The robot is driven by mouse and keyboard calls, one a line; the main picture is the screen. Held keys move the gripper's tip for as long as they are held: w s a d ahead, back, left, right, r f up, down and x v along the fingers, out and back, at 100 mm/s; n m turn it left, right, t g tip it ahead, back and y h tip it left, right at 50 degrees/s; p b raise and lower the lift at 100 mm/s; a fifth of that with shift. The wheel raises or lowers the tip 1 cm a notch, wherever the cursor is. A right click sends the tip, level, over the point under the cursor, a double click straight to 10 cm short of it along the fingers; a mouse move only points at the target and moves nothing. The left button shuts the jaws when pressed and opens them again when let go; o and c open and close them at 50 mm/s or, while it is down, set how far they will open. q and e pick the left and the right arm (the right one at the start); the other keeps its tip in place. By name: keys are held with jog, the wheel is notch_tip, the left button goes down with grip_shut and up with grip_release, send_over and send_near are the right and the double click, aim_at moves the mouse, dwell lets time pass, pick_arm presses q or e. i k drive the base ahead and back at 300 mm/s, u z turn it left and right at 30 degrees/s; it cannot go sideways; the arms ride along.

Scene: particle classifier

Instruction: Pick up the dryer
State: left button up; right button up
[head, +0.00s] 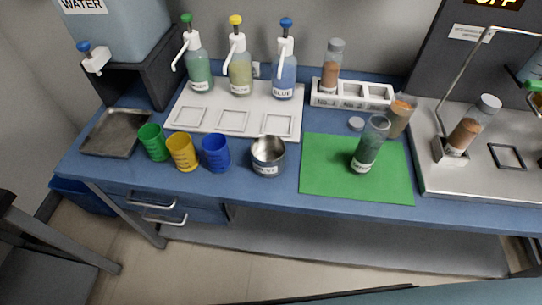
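I cannot pick out a dryer for certain in the head view. At the right edge, a partly cut-off item with a green part (534,85) shows beside a bluish clear piece; I cannot tell what it is. A small metal cup (268,155) stands on the blue bench, left of a green mat (318,180). Neither of my grippers is in view.
Green (153,142), yellow (182,151) and blue (216,153) cups stand near the front edge. Pump bottles stand on a white tray (268,122). A white rack (352,97) holds a brown-filled jar. A metal plate (480,182) with a bent rod and a tilted jar is at right.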

aim_at(376, 130)
jog(key=z, duration=1)
jog(key=i, duration=0.2)
jog(key=u, duration=0.5)
